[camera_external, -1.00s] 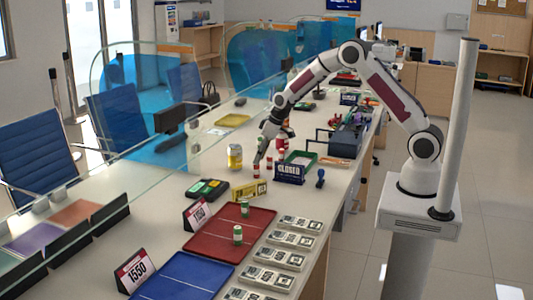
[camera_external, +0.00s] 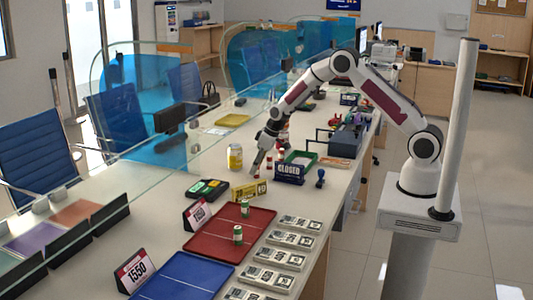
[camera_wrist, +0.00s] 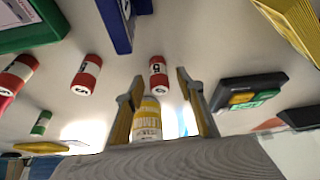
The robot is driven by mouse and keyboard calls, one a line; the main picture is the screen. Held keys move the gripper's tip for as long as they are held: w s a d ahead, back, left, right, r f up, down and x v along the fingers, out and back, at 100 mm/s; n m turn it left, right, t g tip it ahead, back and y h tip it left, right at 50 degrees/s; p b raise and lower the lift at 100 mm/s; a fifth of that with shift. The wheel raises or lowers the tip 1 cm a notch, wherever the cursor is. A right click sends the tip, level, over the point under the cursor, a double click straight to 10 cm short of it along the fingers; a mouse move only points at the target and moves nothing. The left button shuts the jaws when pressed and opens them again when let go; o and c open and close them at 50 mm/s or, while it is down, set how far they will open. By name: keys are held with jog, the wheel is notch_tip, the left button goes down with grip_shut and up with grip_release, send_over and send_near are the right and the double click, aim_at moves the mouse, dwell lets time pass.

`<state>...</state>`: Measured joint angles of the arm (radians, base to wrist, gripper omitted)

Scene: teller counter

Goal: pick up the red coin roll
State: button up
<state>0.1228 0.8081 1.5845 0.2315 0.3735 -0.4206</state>
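My gripper (camera_wrist: 160,98) is open in the wrist view, with one finger on each side of a red coin roll with a white band (camera_wrist: 158,75). That roll stands between and just beyond the fingertips, and I see no contact. In the external view my gripper (camera_external: 255,168) is low over the counter, largely covering the roll. Two more red rolls stand to the left in the wrist view, one nearer (camera_wrist: 87,74) and one farther left (camera_wrist: 17,74).
A yellow can (camera_wrist: 147,118) stands close behind the roll. A black device with coloured keys (camera_wrist: 249,94) lies to the right. A green roll (camera_wrist: 41,122), the blue CLOSED sign (camera_external: 289,173) and a green tray (camera_external: 300,157) are nearby. A yellow sign (camera_external: 249,190) stands in front.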

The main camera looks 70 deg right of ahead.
jog(key=shift+c, duration=0.5)
grip_shut()
jog(key=shift+r, duration=0.1)
jog(key=shift+r, duration=4.95)
jog(key=shift+s+a+r, duration=0.1)
jog(key=shift+s+a, duration=0.15)
jog(key=shift+s, duration=0.2)
jog(key=s+a, duration=0.2)
jog(key=s, duration=0.7)
jog(key=s+a+m, duration=0.1)
jog(key=s+a, duration=0.2)
jog(key=s, duration=0.6)
jog(key=shift+s+a+r, duration=0.25)
jog(key=shift+s+r, duration=0.1)
jog(key=shift+r, duration=0.05)
